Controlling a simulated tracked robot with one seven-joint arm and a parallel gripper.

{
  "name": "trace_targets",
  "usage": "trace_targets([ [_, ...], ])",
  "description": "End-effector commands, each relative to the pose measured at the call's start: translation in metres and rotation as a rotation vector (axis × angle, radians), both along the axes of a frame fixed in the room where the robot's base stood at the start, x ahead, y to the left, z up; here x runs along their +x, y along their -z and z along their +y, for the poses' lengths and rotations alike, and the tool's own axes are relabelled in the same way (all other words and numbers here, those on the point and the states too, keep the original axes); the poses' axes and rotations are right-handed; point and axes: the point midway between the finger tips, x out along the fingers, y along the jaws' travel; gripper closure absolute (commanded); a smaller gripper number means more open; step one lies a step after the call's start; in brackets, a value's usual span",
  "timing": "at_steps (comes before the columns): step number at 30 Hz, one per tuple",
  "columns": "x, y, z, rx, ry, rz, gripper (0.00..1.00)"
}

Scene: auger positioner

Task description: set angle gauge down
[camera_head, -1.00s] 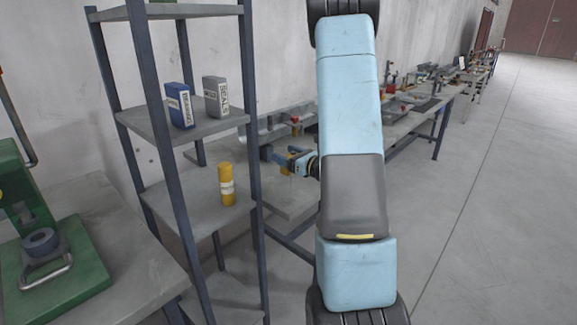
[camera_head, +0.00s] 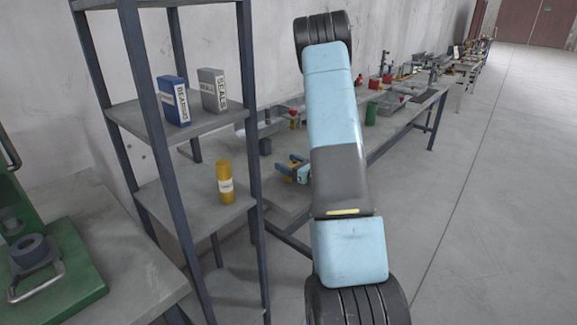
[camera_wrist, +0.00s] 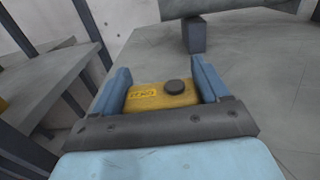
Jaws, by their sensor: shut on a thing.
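The angle gauge (camera_wrist: 160,94) is a yellow block with a dark round knob and a small printed label. In the wrist view it sits between the two blue fingers of my gripper (camera_wrist: 162,88), which is shut on it. In the head view my gripper (camera_head: 292,168) is over the near end of the long workbench (camera_head: 285,205), behind the shelf rack and left of my arm. A little of the yellow gauge shows between the fingers there. Whether its underside touches the bench top cannot be told.
The shelf rack (camera_head: 139,95) stands left of my gripper, with a yellow tube (camera_head: 225,183), a blue box (camera_head: 173,101) and a grey box (camera_head: 213,90). A grey metal piece on a dark foot (camera_wrist: 195,34) stands beyond the gripper. Bare bench lies at the wrist view's right.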

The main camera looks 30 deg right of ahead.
Motion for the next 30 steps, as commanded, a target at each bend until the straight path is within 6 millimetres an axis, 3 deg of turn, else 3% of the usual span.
trace_targets([
  [11,0.0004,0.0076,0.0023,-0.001,-0.003,-0.001,0.63],
  [12,0.0003,0.0084,0.0023,0.0,-0.003,0.0,0.25],
  [20,0.0003,0.008,0.0023,-0.001,-0.003,0.0,0.0],
  [30,-0.0034,0.0069,-0.0002,0.0,-0.001,0.0,0.0],
])
